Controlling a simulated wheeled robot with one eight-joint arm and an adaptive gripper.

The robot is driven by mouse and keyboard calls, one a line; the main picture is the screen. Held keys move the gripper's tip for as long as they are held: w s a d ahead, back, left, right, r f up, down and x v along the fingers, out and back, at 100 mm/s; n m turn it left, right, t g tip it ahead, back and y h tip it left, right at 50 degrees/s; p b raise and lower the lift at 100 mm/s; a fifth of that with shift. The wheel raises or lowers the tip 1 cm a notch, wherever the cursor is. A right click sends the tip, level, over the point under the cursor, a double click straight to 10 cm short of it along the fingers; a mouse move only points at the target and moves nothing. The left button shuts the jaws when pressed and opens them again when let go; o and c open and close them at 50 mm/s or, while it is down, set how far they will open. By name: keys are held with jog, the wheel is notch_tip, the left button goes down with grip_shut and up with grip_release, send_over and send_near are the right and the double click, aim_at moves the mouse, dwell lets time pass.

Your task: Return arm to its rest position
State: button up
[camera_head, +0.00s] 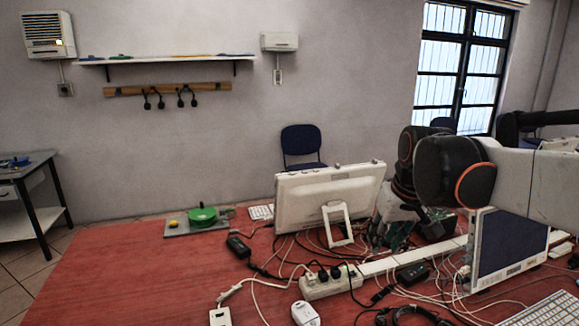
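My arm reaches in from the right side of the head view, with white links and large black joints, one ringed in orange. My gripper (432,224) hangs dark below the wrist, low over the back of the red table (130,270), between two screens. A green circuit board (401,234) shows beside and under it. The fingers blend into the dark parts and clutter, so I cannot tell whether they are open or whether they hold anything.
A white monitor (328,197) stands left of my gripper and a dark-screened one (509,246) right of it. Tangled cables surround a power strip (331,283) and white trunking (415,257). Black adapters (411,274) lie among them. The table's left part is mostly clear.

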jog(key=s+f+t, duration=0.1)
jog(key=s+f, duration=0.1)
jog(key=s, duration=0.4)
jog(key=s+f+t, duration=0.1)
jog(key=s+f, duration=0.2)
jog(key=s, duration=0.4)
jog(key=s+f+m+t, duration=0.1)
jog(key=s+f, duration=0.2)
jog(key=s, duration=0.4)
jog(key=shift+a, duration=0.4)
